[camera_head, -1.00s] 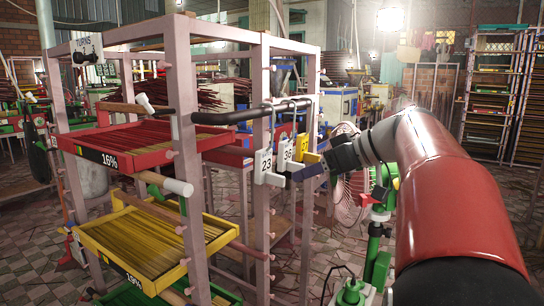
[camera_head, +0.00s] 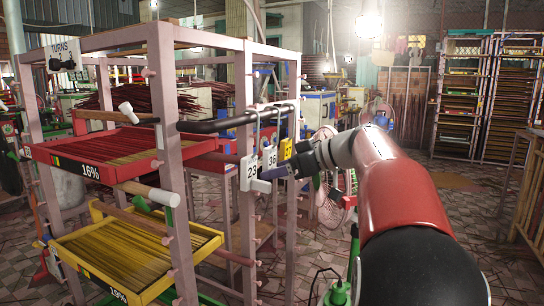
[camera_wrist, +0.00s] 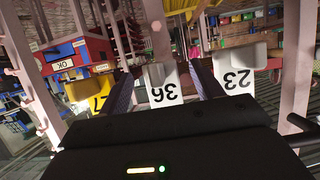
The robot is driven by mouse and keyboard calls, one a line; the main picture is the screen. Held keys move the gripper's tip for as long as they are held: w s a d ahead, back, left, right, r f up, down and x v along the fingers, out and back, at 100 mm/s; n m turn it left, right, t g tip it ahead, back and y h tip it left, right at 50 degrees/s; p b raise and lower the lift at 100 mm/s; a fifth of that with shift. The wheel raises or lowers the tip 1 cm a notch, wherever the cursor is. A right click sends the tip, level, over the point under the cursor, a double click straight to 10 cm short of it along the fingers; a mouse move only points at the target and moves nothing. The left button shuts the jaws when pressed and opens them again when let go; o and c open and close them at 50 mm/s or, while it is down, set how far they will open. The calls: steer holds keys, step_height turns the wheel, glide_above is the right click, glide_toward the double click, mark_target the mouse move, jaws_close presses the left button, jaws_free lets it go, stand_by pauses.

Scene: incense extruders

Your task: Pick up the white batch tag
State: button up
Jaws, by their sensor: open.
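Tags hang in a row from hooks on the frame's dark bar. The white tag marked 36 (camera_head: 270,158) is in the middle. It shows upside down in the wrist view (camera_wrist: 163,88), between my two fingers. The yellow tag marked 27 (camera_head: 286,148) hangs on the other side and shows left in the wrist view (camera_wrist: 88,97). My gripper (camera_wrist: 162,86) is open around the 36 tag. I cannot tell whether a finger touches it.
A pink wooden frame (camera_head: 164,120) holds a red tray marked 16% (camera_head: 60,154) and a yellow tray marked 19% (camera_head: 208,243). A dark bar (camera_head: 220,122) runs along the frame above the tags.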

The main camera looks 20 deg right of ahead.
mark_target(273, 158)
steer(key=c, duration=1.1)
steer(key=shift+r, duration=0.5)
steer(key=shift+s+d+r, duration=0.1)
steer(key=shift+d+r, duration=0.05)
steer(key=shift+r, duration=0.45)
steer(key=shift+s+d+r, duration=0.1)
steer(key=shift+r, duration=0.5)
steer(key=s+d+r, duration=0.1)
steer(key=s+d, duration=0.4)
steer(key=s, duration=0.2)
steer(key=s+d+p, duration=0.1)
steer(key=s+d, duration=0.4)
steer(key=s, duration=0.2)
steer(key=s+d+r+p, duration=0.1)
steer(key=s+d, duration=0.5)
steer(key=shift+s+r, duration=0.35)
steer(key=shift+s, duration=0.05)
